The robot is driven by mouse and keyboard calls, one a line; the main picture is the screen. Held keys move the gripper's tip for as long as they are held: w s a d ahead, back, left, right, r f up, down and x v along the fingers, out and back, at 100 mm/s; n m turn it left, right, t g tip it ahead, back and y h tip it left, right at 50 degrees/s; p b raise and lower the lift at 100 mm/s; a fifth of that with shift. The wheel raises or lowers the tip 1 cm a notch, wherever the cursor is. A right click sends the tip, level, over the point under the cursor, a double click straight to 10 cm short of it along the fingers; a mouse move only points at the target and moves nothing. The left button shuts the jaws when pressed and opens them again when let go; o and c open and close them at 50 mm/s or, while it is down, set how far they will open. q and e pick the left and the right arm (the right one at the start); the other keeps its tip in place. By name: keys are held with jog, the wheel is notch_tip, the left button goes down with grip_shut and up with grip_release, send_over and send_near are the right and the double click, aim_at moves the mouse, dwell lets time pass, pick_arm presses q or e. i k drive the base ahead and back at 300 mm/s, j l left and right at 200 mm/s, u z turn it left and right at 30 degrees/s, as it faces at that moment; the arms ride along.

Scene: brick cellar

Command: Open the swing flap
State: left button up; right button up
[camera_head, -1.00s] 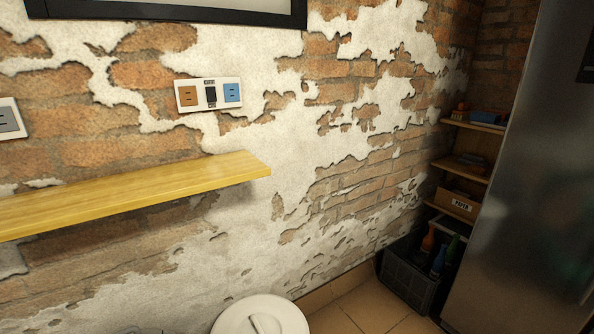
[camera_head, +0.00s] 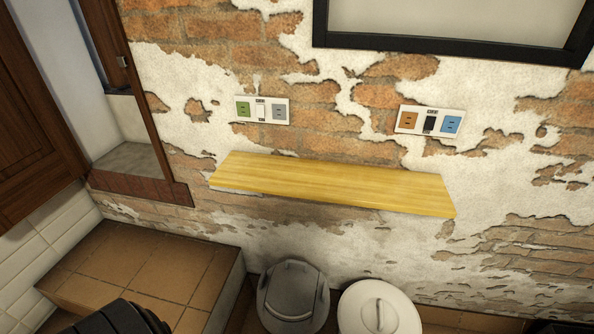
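A grey round bin (camera_head: 292,298) stands on the floor below the shelf, at the bottom middle. Its top carries a lid with a curved panel (camera_head: 296,276) that looks like a swing flap. The panel appears closed, though its exact state is hard to tell from this angle. The lower part of the bin is cut off by the picture's edge. Neither of my grippers is in view.
A white bin with a round handled lid (camera_head: 378,308) stands just right of the grey bin. A yellow wooden shelf (camera_head: 335,185) juts from the wall above both. A tiled ledge (camera_head: 150,265) lies to the left, by a window recess (camera_head: 130,160).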

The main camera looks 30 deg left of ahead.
aim_at(291, 296)
jog(key=u, duration=1.1)
